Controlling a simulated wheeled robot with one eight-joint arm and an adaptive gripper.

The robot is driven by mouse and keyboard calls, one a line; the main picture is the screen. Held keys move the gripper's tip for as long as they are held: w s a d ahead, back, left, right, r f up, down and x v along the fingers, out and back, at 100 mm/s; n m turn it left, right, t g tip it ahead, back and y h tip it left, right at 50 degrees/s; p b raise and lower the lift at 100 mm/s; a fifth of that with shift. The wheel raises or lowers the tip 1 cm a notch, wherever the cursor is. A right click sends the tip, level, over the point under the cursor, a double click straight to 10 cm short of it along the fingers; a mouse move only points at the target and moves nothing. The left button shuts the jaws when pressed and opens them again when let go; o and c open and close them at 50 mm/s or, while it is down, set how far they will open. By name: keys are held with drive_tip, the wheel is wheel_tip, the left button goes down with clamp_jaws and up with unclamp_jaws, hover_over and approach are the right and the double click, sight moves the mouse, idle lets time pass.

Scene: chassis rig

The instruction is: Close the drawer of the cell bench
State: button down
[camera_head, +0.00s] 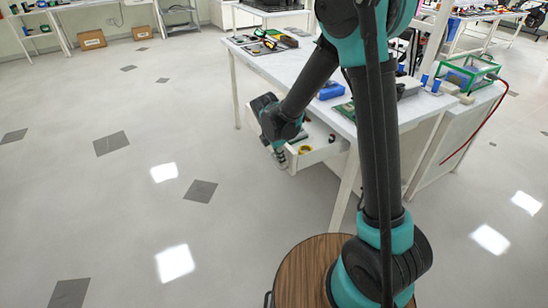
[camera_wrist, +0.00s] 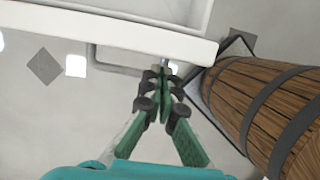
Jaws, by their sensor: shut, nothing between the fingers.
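The cell bench (camera_head: 310,72) has a white top and white legs. Its white drawer (camera_head: 322,154) is pulled out from under the top, with a yellow ring-shaped item and other small things inside. My gripper (camera_head: 281,162) is at the drawer's outer end, pointing down, and my forearm hides part of the drawer. In the wrist view the drawer's white front edge (camera_wrist: 110,33) crosses the top. My gripper (camera_wrist: 160,78) is shut and empty just below that edge there. I cannot tell whether the fingers touch the drawer.
A blue item (camera_head: 331,91) and dark tools (camera_head: 263,46) lie on the bench top. A green-framed clear box (camera_head: 468,72) stands at the right, with a red cable beside it. The floor left of the drawer is clear.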

drive_tip(key=shift+w+d, duration=0.4)
drive_tip(key=shift+d, duration=0.15)
drive_tip(key=w+d, duration=0.4)
drive_tip(key=d, duration=0.2)
drive_tip(key=w+d, duration=0.4)
drive_tip(key=d, duration=0.2)
drive_tip(key=w+d, duration=0.4)
drive_tip(key=d, duration=0.2)
drive_tip(key=shift+w+d, duration=0.35)
drive_tip(key=shift+d, duration=0.05)
